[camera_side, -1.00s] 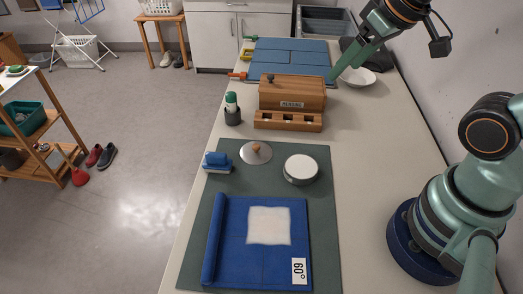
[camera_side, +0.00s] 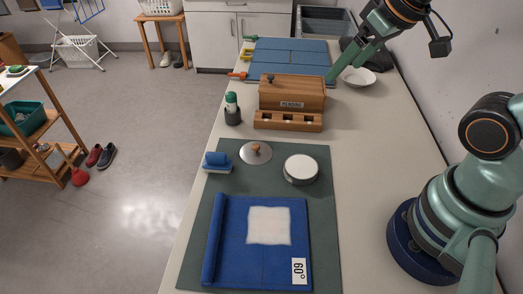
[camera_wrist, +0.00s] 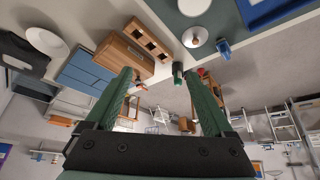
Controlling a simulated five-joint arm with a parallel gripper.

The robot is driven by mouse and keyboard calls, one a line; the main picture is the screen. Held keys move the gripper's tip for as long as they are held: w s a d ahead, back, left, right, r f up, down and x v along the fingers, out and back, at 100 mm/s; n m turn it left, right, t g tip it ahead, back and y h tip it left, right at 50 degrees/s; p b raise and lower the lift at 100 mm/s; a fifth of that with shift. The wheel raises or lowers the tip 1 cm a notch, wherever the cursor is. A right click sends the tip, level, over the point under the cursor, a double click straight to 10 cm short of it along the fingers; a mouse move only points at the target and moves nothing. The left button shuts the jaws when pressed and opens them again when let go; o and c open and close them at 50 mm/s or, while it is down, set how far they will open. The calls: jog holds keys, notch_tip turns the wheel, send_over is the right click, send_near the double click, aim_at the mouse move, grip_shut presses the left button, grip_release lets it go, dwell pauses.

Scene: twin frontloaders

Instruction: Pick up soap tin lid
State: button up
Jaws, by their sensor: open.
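The soap tin lid (camera_side: 254,154) is a round, silvery disc with a wooden knob, lying knob up on the dark green mat (camera_side: 325,215). It also shows near the top of the wrist view (camera_wrist: 196,37). The round soap tin (camera_side: 301,169), with a white top, sits on the mat to its right, apart from it. My gripper (camera_side: 347,71) is open and empty, high at the upper right in the side view, far from the lid. In the wrist view my two green fingers (camera_wrist: 160,75) are spread wide with nothing between them.
A wooden box (camera_side: 293,92), a slotted wooden block (camera_side: 287,121) and a green-capped bottle in a dark holder (camera_side: 232,109) stand behind. A blue cloth (camera_side: 230,265) lies in front; a white bowl (camera_side: 358,77) is near my gripper.

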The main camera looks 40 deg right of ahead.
jog(key=m+g, duration=0.6)
jog(key=m, duration=0.8)
send_over(257, 145)
notch_tip(257, 145, down, 13)
notch_tip(257, 145, down, 12)
jog(key=shift+r, duration=0.25)
grip_shut()
